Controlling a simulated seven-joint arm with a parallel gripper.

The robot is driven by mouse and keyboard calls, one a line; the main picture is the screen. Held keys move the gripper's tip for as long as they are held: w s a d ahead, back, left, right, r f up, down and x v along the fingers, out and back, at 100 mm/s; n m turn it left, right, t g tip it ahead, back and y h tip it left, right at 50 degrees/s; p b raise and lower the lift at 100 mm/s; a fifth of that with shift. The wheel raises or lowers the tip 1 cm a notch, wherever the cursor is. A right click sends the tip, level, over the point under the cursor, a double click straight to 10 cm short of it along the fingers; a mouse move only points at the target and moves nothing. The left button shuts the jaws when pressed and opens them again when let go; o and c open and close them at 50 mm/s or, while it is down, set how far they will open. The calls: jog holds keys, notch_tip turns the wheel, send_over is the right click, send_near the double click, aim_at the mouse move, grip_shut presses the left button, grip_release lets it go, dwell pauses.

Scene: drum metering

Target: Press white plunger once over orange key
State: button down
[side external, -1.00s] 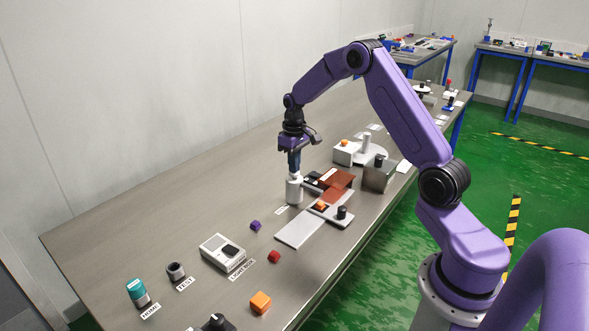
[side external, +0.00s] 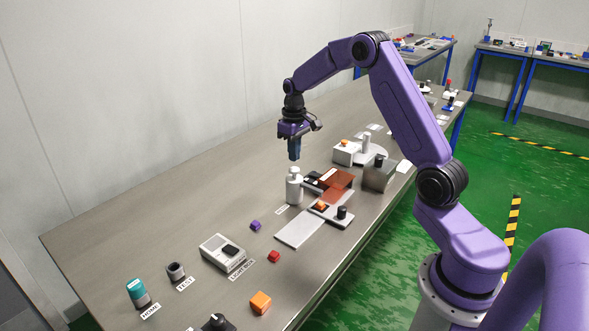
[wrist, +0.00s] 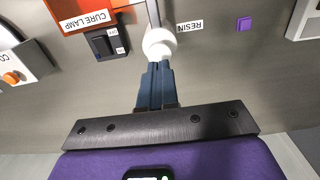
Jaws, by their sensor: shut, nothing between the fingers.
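The white plunger (side external: 294,171) tops a white bottle (side external: 294,190) that stands upright on the table, left of the brown-red plate. The plunger also shows in the wrist view (wrist: 160,44), by the RESIN label (wrist: 182,26). My gripper (side external: 294,158) is shut and empty, just above the plunger with a small gap in the side view. Its fingertips also show in the wrist view (wrist: 157,66). An orange key (side external: 320,205) sits on a grey base right of the bottle. Another orange button (side external: 344,143) tops a white box behind.
The brown-red plate (side external: 338,180) and a CURE LAMP switch (wrist: 105,43) are close beside the bottle. A purple cube (side external: 256,225), a red cube (side external: 274,256) and a grey LIGHTBOX device (side external: 223,252) lie to the left.

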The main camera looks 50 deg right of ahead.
jog(key=shift+r, duration=1.45)
jog(key=shift+a, duration=0.1)
jog(key=s+a+r+n, duration=0.3)
jog(key=s+a, duration=0.4)
jog(key=a, duration=0.3)
jog(key=s+a+r+n, duration=0.25)
jog(key=s+a, duration=0.45)
jog(key=a, duration=0.4)
jog(key=s+a+f+n, duration=0.1)
jog(key=s+n, duration=0.6)
jog(key=s, duration=1.5)
jog(key=shift+s+a+f, duration=0.15)
jog(key=shift+s+a, duration=0.2)
jog(key=shift+a, duration=0.2)
